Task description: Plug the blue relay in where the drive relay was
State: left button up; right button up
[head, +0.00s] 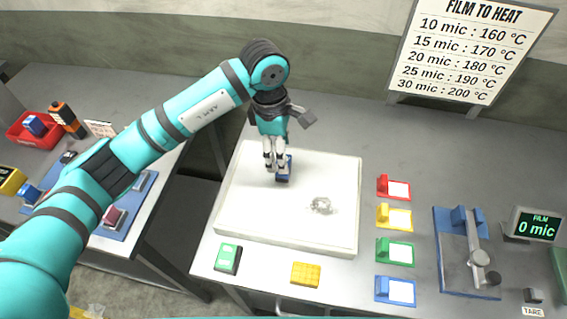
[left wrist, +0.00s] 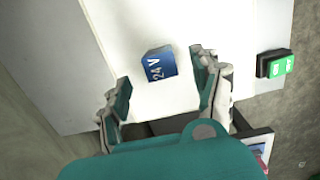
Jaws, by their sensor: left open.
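The blue relay (head: 284,172), marked "24 V", sits on the white tray (head: 240,222) near its left back part. It shows with its label in the left wrist view (left wrist: 158,65). My left gripper (head: 275,168) points down at the relay and is open. In the left wrist view its fingers (left wrist: 163,82) stand apart on either side, with the relay just beyond their tips; I see no contact. Another blue block (head: 35,125) lies in a red bin on the left table. A blue board (head: 130,222) there carries several small blocks; my arm hides part of it.
A clear crumpled piece (head: 321,205) lies on the tray. A green switch (head: 229,258) and a yellow block (head: 306,274) lie in front. Coloured card holders (head: 395,187) and a blue lever device (head: 467,250) stand to the right. A gap separates the tables.

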aim_at(284, 178)
pick_arm(q)
jog(key=shift+f+p, duration=0.25)
jog(key=shift+p, duration=0.05)
jog(key=f, duration=0.1)
jog(key=f+p, duration=0.2)
jog(key=shift+s+d+f, duration=0.15)
jog(key=shift+d+f, duration=0.1)
jog(key=shift+f, duration=0.6)
grip_shut()
jog(key=shift+r, duration=0.1)
